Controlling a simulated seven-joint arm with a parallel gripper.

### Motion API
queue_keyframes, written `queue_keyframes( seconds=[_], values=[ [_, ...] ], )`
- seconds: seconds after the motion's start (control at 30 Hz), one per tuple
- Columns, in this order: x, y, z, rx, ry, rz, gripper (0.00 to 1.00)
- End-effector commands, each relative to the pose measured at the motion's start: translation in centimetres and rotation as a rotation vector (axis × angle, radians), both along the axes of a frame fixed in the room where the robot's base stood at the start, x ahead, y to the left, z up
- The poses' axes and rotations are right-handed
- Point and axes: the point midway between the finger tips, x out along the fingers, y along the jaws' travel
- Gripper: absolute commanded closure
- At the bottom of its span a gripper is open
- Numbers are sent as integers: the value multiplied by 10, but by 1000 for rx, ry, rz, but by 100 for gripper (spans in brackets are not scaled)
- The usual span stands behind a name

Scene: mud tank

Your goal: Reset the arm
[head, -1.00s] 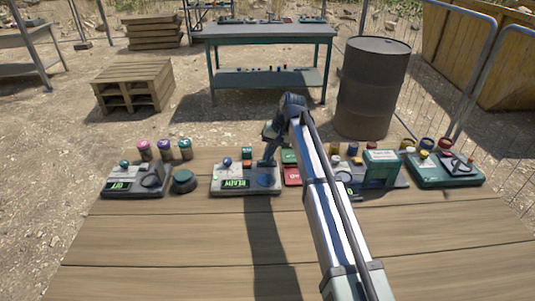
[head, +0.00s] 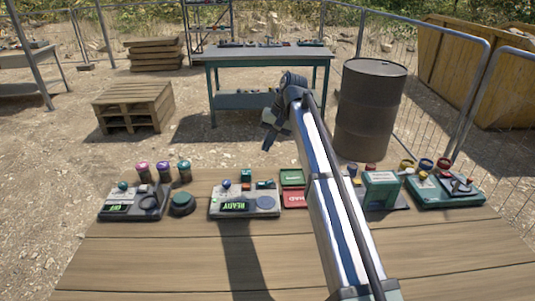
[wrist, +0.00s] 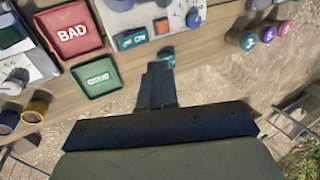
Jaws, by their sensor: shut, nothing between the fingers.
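My gripper (head: 268,138) is raised above the far edge of the wooden table, near the middle, with its fingers pointing down. In the wrist view its fingers (wrist: 158,85) are together with nothing between them. Below it on the table is a grey device (head: 236,205) whose green display reads "READY". To the right of that device are a red tray (head: 294,199) marked "BAD" and a green tray (head: 291,178). Both trays look empty; they also show in the wrist view, red (wrist: 72,30) and green (wrist: 97,77).
A grey device reading "OFF" (head: 120,206) and a dark round button (head: 182,204) stand left. A green press-like stand (head: 381,189) and a green-based device (head: 447,190) stand right. Beyond are a steel drum (head: 369,108), a pallet (head: 133,107) and a green workbench (head: 265,55). The table's front is clear.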

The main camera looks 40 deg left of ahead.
Motion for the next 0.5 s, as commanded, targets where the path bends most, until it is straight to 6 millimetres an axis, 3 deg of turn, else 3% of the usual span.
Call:
queue_keyframes(
  seconds=[0.5],
  values=[
    [0,0,8,0,0,0,100]
  ],
)
